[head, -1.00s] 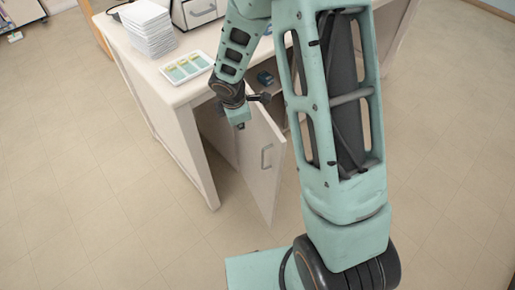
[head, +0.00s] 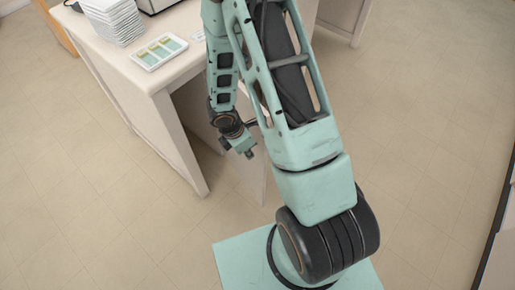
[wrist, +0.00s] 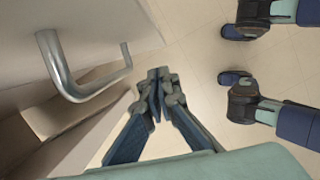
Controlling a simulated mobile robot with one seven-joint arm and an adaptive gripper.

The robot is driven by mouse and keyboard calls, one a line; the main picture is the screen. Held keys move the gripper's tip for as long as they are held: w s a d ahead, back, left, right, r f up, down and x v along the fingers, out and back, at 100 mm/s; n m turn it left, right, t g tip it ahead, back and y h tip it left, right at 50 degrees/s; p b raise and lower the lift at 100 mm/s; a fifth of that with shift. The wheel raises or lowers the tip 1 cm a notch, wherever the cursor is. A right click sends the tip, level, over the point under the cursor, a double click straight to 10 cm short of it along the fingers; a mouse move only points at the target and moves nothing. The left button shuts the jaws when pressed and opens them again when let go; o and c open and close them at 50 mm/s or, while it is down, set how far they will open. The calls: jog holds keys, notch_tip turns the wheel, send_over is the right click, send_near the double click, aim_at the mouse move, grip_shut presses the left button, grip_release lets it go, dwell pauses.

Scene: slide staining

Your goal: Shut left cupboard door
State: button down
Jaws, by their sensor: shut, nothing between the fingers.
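The left cupboard door (head: 254,183) stands open, sticking out from the front of the white bench; my arm hides much of it and its handle in the head view. In the wrist view a pale panel with a metal bar handle (wrist: 85,85) fills the left side. My gripper (head: 247,150) is shut and empty, in front of the upper part of the door in the head view. In the wrist view my gripper (wrist: 159,82) has its fingertips together, to the right of the handle and apart from it. I cannot tell whether it touches the door.
The bench top carries a stack of white trays (head: 112,20) and a white slide tray (head: 159,51). The bench side panel (head: 150,115) stands left of the door. Tiled floor is clear to the left and right.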

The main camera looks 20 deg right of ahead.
aim_at(258, 146)
jog(key=d, duration=0.1)
jog(key=w+d, duration=0.1)
jog(key=d, duration=0.1)
jog(key=shift+d+r+p, duration=0.2)
jog(key=shift+d+p, duration=0.1)
jog(key=shift+p, duration=0.1)
jog(key=shift+d, duration=0.15)
